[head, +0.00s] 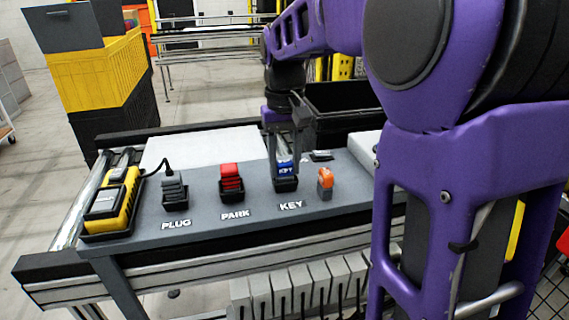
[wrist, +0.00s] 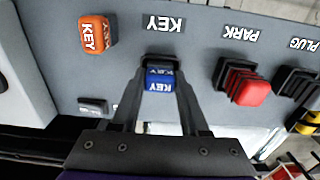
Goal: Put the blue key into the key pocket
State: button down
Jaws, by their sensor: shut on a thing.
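The blue key (head: 285,168) is between the fingers of my gripper (head: 284,160), which is shut on it. In the head view it stands about upright at the black key pocket (head: 286,185), behind the KEY label. Its lower end meets the pocket opening, and how deep it sits is hidden. In the wrist view the blue key (wrist: 158,85) shows its KEY lettering between the fingertips of my gripper (wrist: 160,77), with the dark pocket close around or just beyond it.
An orange key (head: 325,181) stands right of the pocket. A red block (head: 231,176) sits in the PARK pocket, and a grey plug (head: 174,187) with a cable at PLUG. A yellow-black device (head: 110,205) is at the panel's left end. A black bin (head: 343,105) stands behind.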

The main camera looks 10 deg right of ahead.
aim_at(284, 161)
jog(key=shift+f, duration=0.1)
jog(key=shift+c, duration=2.1)
grip_release()
notch_tip(284, 161, up, 12)
jog(key=p, duration=0.3)
